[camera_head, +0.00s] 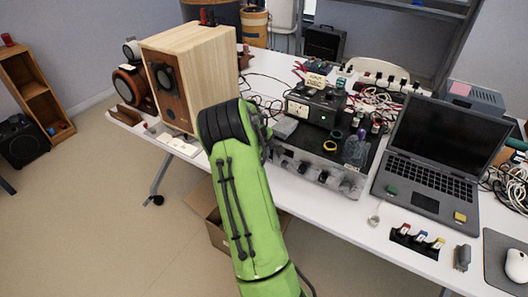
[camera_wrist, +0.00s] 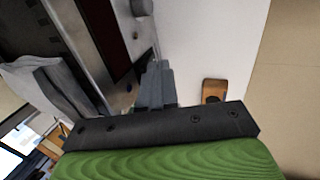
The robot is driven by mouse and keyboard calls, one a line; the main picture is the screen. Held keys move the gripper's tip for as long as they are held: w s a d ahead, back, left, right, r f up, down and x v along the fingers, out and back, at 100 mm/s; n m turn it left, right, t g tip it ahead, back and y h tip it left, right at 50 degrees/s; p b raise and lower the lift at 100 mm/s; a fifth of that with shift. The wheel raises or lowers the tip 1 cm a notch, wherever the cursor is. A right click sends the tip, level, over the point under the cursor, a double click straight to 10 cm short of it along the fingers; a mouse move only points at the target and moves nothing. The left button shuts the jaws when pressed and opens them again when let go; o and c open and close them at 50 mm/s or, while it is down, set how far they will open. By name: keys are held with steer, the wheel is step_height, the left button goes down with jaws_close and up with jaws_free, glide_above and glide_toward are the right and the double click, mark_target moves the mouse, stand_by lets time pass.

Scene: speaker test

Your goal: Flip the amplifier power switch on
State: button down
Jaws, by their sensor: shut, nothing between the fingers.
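The amplifier seems to be the silver unit (camera_head: 316,173) with dark knobs along its front, standing on the white table right of my green arm. In the wrist view a silver panel with a dark strip (camera_wrist: 88,42), likely its front, runs down the left side, with a round knob (camera_wrist: 142,6) at the top. My gripper (camera_wrist: 157,72) is shut and empty, with its fingertips close beside the panel's edge; contact cannot be told. In the head view my arm hides the gripper and the amplifier's left end. I cannot make out the power switch or its position.
A wooden speaker (camera_head: 177,90) stands left of my arm. A black box with a green light (camera_head: 316,106) sits on the silver unit. A laptop (camera_head: 443,150) is to the right, cables lie behind. A small orange-brown piece (camera_wrist: 214,90) lies right of my fingers.

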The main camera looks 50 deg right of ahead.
steer(key=shift+d+r+y+p, duration=0.2)
steer(key=shift+d+y+p, duration=0.2)
steer(key=shift+d+p, duration=0.1)
steer(key=shift+a, duration=0.1)
steer(key=shift+r+p, duration=0.55)
steer(key=shift+r, duration=0.25)
